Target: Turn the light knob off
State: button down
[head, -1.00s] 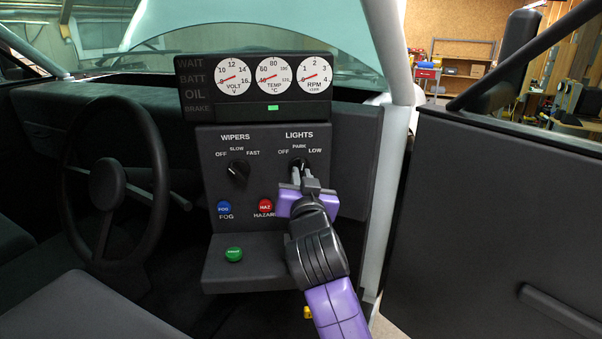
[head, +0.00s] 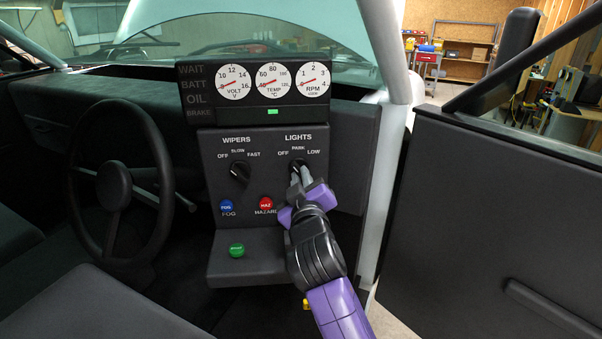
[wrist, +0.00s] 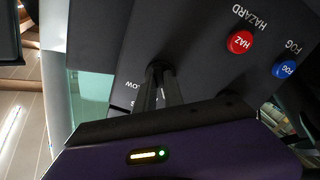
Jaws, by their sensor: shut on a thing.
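The lights knob (head: 297,164) is a small black dial under the LIGHTS label, with OFF, PARK and LOW marked around it. My gripper (head: 300,177) reaches it from below right with its jaws shut on it, covering most of the dial. In the wrist view my gripper's fingers (wrist: 160,92) extend to the knob (wrist: 159,68), a dark round shape at their tips. Which mark the knob points to is hidden by the fingers.
The wipers knob (head: 240,172) is left of the lights knob. A blue FOG button (head: 227,208), red HAZARD button (head: 266,203) and green button (head: 237,250) sit lower. The steering wheel (head: 115,185) is left; the open door (head: 500,230) is right.

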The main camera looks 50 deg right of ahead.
jog(key=shift+f+n, duration=0.1)
jog(key=shift+n, duration=0.4)
jog(key=c, duration=1.4)
grip_release()
jog(key=shift+c, duration=0.2)
jog(key=b+v, duration=0.1)
jog(key=v, duration=0.7)
jog(key=shift+b, duration=0.35)
jog(key=shift+w, duration=0.1)
